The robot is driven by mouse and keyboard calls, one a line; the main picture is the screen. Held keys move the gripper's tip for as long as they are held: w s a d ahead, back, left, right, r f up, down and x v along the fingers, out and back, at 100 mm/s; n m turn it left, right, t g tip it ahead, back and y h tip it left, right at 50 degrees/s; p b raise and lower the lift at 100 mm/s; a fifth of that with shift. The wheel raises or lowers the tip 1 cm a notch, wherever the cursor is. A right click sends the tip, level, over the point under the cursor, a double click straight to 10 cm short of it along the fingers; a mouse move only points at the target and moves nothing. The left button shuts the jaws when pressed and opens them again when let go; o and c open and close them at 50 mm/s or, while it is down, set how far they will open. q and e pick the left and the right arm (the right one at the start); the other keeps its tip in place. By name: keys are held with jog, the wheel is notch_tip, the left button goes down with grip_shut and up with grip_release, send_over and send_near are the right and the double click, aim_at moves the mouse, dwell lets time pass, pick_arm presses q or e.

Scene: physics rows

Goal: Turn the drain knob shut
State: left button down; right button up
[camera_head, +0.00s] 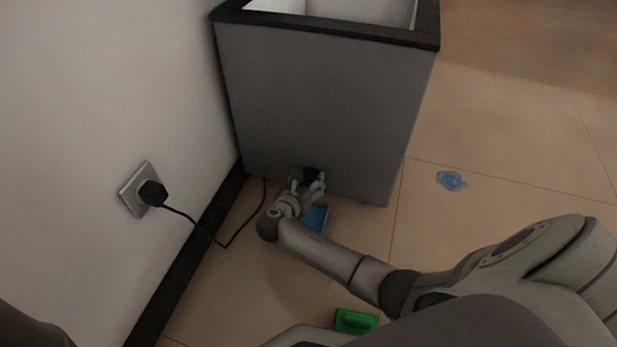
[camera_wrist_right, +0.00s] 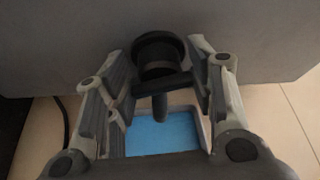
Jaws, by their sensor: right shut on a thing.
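The black drain knob (camera_wrist_right: 158,62) sticks out low from the front of the grey tank (camera_head: 320,100). It has a round body with a crossbar and a short stem pointing down. In the head view it shows as a small dark spot (camera_head: 311,174), partly covered by my gripper. My right gripper (camera_wrist_right: 160,95) is at the knob, one finger on each side of its crossbar, and shut on it. It also shows in the head view (camera_head: 308,184). My left gripper is not in view.
A pale-rimmed tray with a blue inside (camera_head: 315,217) lies under the knob. A black cable runs from the wall plug (camera_head: 152,192) along the floor beside the tank. A blue puddle-like patch (camera_head: 452,181) and a green object (camera_head: 355,320) are on the floor.

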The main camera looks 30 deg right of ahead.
jog(key=o, duration=0.7)
jog(key=shift+r, duration=0.1)
notch_tip(320, 180, up, 10)
jog(key=shift+f, duration=0.1)
jog(key=shift+c, duration=0.2)
